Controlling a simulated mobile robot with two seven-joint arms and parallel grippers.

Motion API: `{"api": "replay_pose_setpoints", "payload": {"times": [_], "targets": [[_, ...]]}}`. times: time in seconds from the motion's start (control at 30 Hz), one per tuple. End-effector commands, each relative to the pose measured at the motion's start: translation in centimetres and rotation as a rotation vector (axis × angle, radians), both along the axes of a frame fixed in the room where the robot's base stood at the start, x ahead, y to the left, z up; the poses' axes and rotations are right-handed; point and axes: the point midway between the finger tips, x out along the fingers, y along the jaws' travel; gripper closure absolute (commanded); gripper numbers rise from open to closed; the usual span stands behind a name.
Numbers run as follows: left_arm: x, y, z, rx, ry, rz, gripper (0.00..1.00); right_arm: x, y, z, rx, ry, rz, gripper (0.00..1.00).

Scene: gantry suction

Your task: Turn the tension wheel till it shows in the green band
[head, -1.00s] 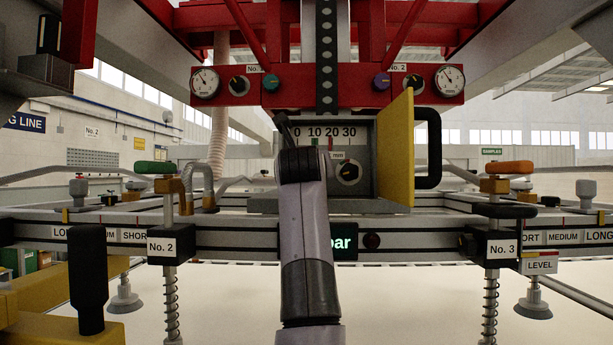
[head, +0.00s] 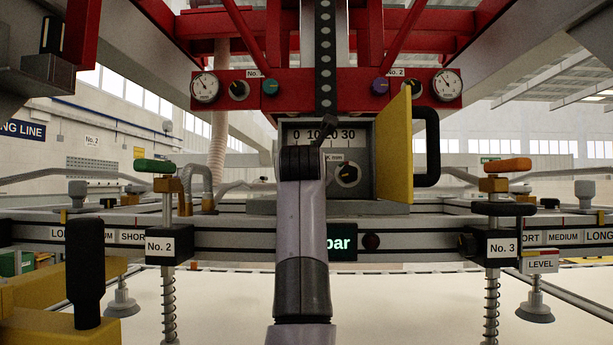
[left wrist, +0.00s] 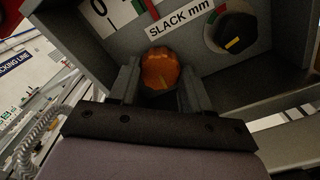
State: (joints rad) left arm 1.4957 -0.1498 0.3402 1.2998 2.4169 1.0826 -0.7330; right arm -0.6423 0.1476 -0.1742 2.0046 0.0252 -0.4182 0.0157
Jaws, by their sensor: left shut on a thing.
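An orange-brown round piece (left wrist: 159,68), perhaps the tension wheel's grip, sits between the two fingers of my left gripper (left wrist: 160,88) in the left wrist view. The gripper is shut on it. In the head view my left arm rises in front of the grey gauge box (head: 388,150) and hides the piece. The slack scale (head: 297,135) reads 0 to 30 in the head view; my gripper hides part of it. In the left wrist view a red pointer (left wrist: 152,10) stands just right of a green mark (left wrist: 138,6). My right gripper is not in view.
A black knob with a yellow mark (head: 347,174) is on the gauge box right of my arm. A yellow plate (head: 398,150) and black handle (head: 431,148) stand at its right. Below runs a grey rail (head: 420,240) with labels and spring-mounted suction cups.

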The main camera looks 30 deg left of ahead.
Motion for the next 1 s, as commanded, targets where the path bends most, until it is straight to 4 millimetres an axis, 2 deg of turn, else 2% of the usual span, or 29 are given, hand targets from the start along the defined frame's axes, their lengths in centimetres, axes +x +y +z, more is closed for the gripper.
{"api": "replay_pose_setpoints", "payload": {"times": [0.4,1.0], "targets": [[0.01,0.03,-0.02,0.202,0.123,0.001,0.82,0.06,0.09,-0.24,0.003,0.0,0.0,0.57],[0.0,0.02,0.02,0.243,0.148,0.001,0.82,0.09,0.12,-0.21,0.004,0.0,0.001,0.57]]}}
